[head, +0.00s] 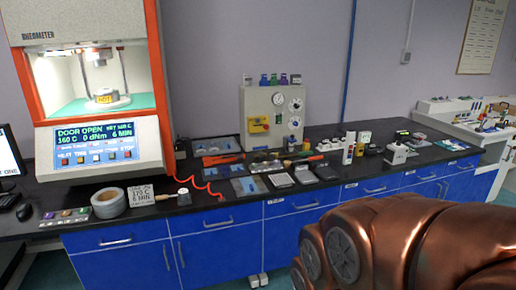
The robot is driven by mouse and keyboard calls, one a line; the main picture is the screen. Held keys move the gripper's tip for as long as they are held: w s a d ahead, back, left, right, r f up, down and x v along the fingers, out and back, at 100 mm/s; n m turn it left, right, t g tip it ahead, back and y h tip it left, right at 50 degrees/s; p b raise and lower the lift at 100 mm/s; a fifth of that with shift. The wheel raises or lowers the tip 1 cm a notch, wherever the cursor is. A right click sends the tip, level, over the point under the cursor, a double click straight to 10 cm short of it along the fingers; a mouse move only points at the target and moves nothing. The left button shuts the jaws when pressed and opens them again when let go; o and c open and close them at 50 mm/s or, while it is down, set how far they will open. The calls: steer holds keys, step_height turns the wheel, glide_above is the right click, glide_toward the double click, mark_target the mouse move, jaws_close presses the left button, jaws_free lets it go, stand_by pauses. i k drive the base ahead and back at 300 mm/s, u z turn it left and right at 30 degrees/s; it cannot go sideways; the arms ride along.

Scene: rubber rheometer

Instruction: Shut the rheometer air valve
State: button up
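The rheometer (91,90) stands at the left end of the black bench, white with an orange frame. Its chamber is open and its display (95,135) reads "DOOR OPEN". A grey panel (270,100) stands at the back of the bench to its right. It carries round white gauges (296,105) and a yellow part (258,124) with a small red detail. This may be the air valve, but it is too small to tell, nor is its position clear. My copper-coloured arm fills the lower right, and my gripper is not in view.
A red coiled hose (205,188) lies on the bench by the rheometer. A tape roll (108,202), a small sign (140,195), trays, tools and bottles crowd the black bench top (222,208). Blue drawers (215,222) are below. A white side table (465,128) is far right.

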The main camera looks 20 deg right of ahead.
mark_target(266, 147)
steer(key=z, duration=0.4)
steer(key=i, duration=0.7)
steer(key=z, duration=0.45)
steer(key=i, duration=1.1)
steer(key=u, duration=1)
steer(key=i, duration=0.85)
steer(key=u, duration=0.8)
